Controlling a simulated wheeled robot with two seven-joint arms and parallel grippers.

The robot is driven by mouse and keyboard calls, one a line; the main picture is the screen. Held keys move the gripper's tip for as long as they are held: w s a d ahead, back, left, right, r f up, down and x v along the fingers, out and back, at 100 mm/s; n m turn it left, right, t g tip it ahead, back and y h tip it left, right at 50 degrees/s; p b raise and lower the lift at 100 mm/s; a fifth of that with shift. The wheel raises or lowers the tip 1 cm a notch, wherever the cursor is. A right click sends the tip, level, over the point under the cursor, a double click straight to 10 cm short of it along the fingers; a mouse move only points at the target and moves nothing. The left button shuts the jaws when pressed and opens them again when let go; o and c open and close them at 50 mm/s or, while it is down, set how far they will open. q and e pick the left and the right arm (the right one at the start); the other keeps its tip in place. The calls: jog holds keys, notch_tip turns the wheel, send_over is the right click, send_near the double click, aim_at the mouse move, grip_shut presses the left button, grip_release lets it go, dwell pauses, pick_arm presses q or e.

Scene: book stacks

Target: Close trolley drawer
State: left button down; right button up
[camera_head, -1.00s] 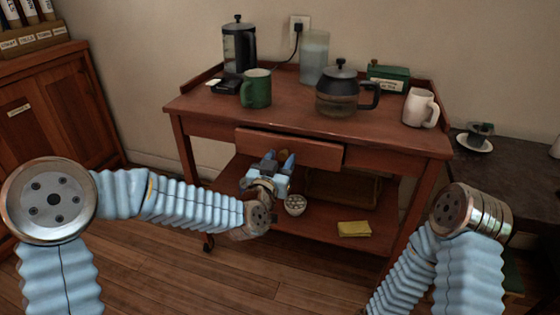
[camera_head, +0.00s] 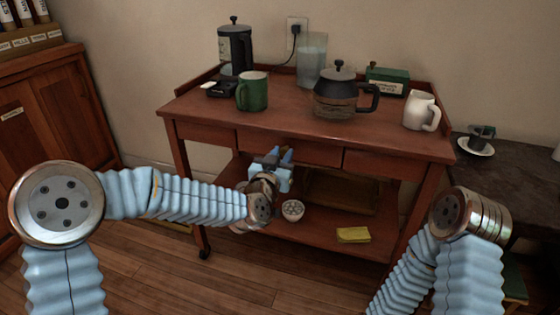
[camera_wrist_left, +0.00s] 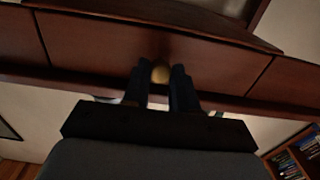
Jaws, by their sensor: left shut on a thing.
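The wooden trolley (camera_head: 195,105) stands ahead with a row of drawers under its top. The middle drawer front (camera_head: 315,152) looks about level with the fronts on either side; in the left wrist view the drawer front (camera_wrist_left: 100,45) fills the upper middle. My left gripper (camera_head: 280,157) is at this drawer. In the left wrist view its dark fingers (camera_wrist_left: 160,78) are shut on the round brass-coloured knob (camera_wrist_left: 160,71), one on each side. The gripper hides the knob in the head view. My right arm shows at the right, but its gripper is out of view.
The lower shelf holds a small bowl (camera_head: 292,210) and a yellow cloth (camera_head: 353,235).

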pick_arm(q)
jog(key=c, duration=0.9)
grip_release()
jog(key=shift+w, duration=0.15)
jog(key=b+v, duration=0.1)
jog(key=v, duration=1.2)
jog(key=shift+s, duration=0.35)
jog(key=shift+a, duration=0.1)
